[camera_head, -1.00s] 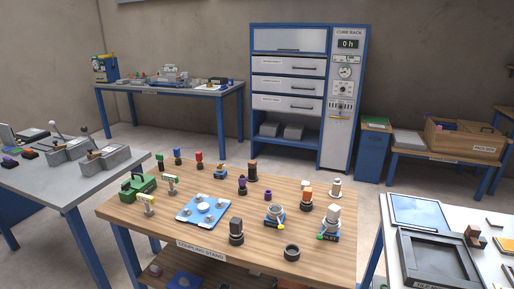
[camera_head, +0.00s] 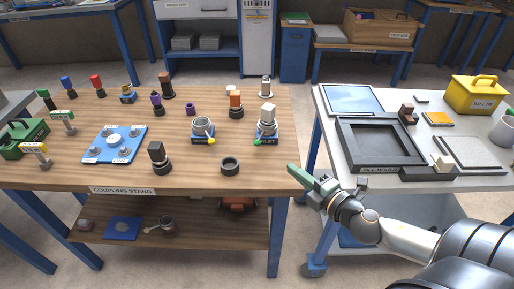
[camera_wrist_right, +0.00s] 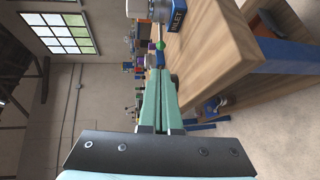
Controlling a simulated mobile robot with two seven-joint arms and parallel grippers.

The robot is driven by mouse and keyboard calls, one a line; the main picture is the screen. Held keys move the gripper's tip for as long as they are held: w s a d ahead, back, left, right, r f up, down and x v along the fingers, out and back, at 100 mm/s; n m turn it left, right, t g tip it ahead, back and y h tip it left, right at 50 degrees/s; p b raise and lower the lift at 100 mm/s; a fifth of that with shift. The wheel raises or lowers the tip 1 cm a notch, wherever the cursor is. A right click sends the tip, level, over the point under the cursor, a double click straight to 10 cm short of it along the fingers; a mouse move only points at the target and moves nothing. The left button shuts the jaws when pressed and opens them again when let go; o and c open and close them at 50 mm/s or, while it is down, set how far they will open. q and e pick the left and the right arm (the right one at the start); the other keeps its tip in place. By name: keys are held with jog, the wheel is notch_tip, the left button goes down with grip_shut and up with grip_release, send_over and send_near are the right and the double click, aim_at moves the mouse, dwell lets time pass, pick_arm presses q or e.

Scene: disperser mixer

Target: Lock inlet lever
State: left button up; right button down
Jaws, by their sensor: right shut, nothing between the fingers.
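The inlet coupling stands on a blue base (camera_head: 266,136) near the right edge of the wooden table, with a pale grey block-shaped top (camera_head: 267,115). A green ball (camera_head: 258,142), apparently its lever end, shows at the base's front left. In the right wrist view the base (camera_wrist_right: 178,20) reads "INLET", with the green ball (camera_wrist_right: 160,46) beyond my fingertips. My right gripper (camera_head: 292,169) is shut and empty, its green fingers apart from the coupling, just off the table's right front corner. The fingers also show in the right wrist view (camera_wrist_right: 158,75). My left gripper is not in view.
A similar coupling with a yellow ball (camera_head: 211,141) stands to the left. A dark ring (camera_head: 229,166) and a dark block fitting (camera_head: 158,158) are near the front edge. A white table (camera_head: 330,120) with a dark frame (camera_head: 345,145) is right, across a gap.

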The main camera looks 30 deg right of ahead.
aim_at(259, 144)
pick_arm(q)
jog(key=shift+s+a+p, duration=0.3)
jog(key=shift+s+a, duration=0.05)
pick_arm(e)
jog(key=shift+w+a+f, duration=0.1)
jog(key=shift+w+f, duration=0.35)
jog(key=shift+w, duration=1.75)
jog(key=shift+w+a+f, duration=0.1)
jog(key=shift+w+f, duration=0.35)
jog(key=shift+w, duration=1.75)
jog(key=shift+w+a+f, duration=0.1)
jog(key=shift+w+f, duration=0.35)
jog(key=shift+w, duration=1.75)
jog(key=shift+w+a+r+p, duration=0.15)
jog(key=shift+w+a+p, duration=0.25)
jog(key=shift+a, duration=0.1)
jog(key=shift+w+a, duration=0.2)
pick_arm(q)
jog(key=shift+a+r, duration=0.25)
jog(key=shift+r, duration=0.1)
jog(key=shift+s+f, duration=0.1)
